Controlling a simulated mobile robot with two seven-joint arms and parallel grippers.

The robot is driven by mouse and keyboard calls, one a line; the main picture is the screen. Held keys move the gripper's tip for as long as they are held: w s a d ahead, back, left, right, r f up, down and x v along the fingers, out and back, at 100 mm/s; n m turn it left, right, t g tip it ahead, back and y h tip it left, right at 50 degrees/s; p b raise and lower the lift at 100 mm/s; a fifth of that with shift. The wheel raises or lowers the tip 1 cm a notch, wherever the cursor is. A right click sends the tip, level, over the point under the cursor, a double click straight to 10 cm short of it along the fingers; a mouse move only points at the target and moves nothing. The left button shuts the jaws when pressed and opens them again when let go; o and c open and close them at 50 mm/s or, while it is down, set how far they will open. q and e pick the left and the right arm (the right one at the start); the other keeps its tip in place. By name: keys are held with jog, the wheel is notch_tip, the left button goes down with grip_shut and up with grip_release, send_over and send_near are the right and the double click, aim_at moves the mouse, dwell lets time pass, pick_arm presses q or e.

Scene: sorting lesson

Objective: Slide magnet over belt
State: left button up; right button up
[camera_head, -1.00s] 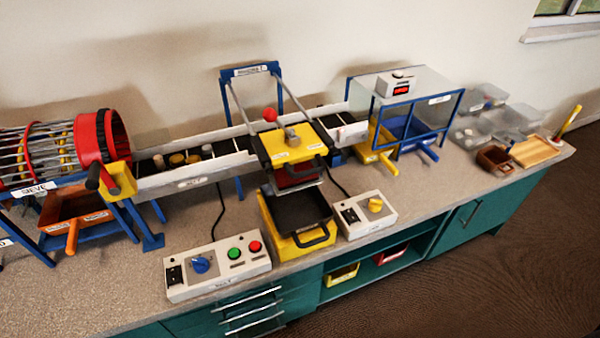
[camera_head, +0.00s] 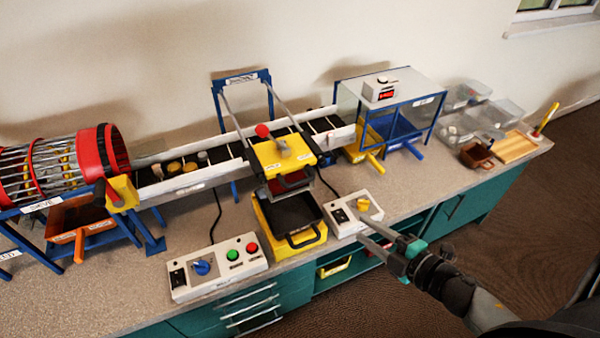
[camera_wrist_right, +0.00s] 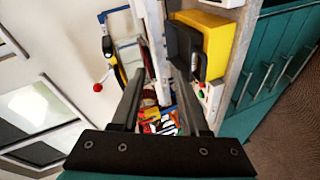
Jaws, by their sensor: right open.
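The magnet unit (camera_head: 281,153) is a yellow block with a red knob on two rails of a blue frame (camera_head: 240,78). It sits at the front side of the conveyor belt (camera_head: 225,153), above a black tray (camera_head: 292,212) on a yellow stand. The belt carries several small round pieces (camera_head: 173,168). My right gripper (camera_head: 368,227) is open and empty, in front of the small control box and right of the tray. In the right wrist view its two fingers (camera_wrist_right: 165,105) stand apart with nothing held between them. My left gripper is not in view.
A belt control box (camera_head: 218,267) with a blue dial and green and red buttons stands at the front. A smaller box (camera_head: 356,212) has a yellow knob.

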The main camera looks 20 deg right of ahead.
aim_at(300, 180)
jog(key=a+r+n+y, duration=0.3)
jog(key=a+r+n, duration=0.15)
jog(key=r, duration=0.45)
jog(key=x, duration=0.5)
jog(key=p+x, duration=0.1)
jog(key=x, duration=0.4)
jog(key=p+x, duration=0.1)
jog(key=x, duration=0.4)
jog(key=shift+w+d+f, duration=0.1)
jog(key=shift+w+d, duration=0.15)
jog(key=shift+d, duration=0.15)
jog(key=shift+n, duration=0.25)
grip_shut()
